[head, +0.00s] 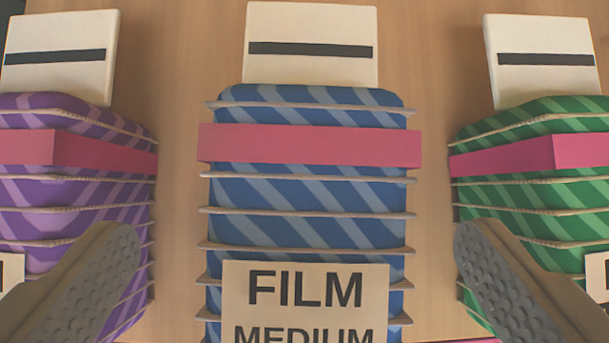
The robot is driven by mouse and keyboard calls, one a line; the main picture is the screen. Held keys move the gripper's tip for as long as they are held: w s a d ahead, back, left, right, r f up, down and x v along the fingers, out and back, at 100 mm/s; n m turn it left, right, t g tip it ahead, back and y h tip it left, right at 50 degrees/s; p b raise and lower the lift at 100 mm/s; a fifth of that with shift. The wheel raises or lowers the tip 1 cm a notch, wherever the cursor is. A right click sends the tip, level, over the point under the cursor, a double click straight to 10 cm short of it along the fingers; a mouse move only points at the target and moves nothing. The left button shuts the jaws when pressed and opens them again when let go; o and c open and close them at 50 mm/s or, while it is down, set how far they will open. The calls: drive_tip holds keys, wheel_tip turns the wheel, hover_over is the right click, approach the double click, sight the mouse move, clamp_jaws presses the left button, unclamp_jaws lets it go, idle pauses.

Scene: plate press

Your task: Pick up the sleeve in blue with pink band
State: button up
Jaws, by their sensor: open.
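The blue sleeve with a pink band (290,190) stands in the middle of the head view. It has light blue diagonal stripes, several thin cords around it and a pink band near its top. A label reading "FILM MEDIUM" (305,300) is on its lower front, cut off by the picture's bottom edge. My gripper (298,245) is open, with one finger at the lower left and one at the lower right. The sleeve lies between the fingers in the picture, with a visible gap on each side. Nothing is held.
A purple striped sleeve with a pink band (75,190) is at the left, and a green one with a pink band (540,190) at the right. White cards with a black bar (310,25) sit behind each sleeve. Narrow strips of wooden surface (180,60) show between them.

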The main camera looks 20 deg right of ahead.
sight(308, 176)
drive_tip(key=shift+x, duration=3.7)
drive_tip(key=shift+s+d, duration=0.15)
drive_tip(key=c, duration=1.3)
drive_tip(key=shift+o, duration=0.2)
